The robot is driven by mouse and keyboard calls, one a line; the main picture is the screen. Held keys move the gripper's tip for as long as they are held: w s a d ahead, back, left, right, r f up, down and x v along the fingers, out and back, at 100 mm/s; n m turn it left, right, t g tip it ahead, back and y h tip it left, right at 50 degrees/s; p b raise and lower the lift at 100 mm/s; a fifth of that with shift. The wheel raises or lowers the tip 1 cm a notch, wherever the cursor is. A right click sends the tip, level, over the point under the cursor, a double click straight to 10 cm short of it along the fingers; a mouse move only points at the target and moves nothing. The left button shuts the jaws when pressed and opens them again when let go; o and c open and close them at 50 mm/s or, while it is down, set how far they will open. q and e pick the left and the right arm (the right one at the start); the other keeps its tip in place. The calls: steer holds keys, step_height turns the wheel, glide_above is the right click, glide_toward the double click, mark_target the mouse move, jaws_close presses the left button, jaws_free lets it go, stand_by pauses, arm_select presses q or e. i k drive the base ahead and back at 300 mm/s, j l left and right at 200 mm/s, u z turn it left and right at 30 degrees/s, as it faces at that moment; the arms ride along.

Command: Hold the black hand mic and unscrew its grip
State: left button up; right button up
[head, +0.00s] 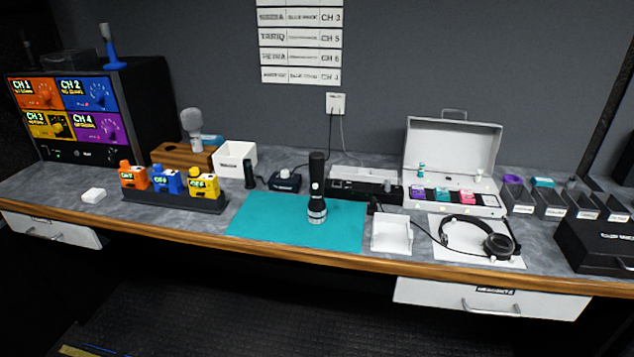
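The black hand mic (316,187) stands upright on the teal mat (267,223), near the mat's middle. A pale band crosses its lower part, and a small light mark shows on its body. From here the grip looks joined to the rest of the mic. Neither of my grippers is in view, and nothing touches the mic.
Left of the mat stands a dark rack (172,199) of coloured packs. Behind are a white box (235,157) and a black charger (285,182). Right are a white tray (391,233), headphones (497,245) and an open white case (453,150). The mat around the mic is clear.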

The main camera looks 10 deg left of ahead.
mark_target(316, 203)
steer(key=i+j, duration=0.35)
steer(key=i, duration=0.15)
steer(key=i+j, duration=0.4)
steer(key=i, duration=0.05)
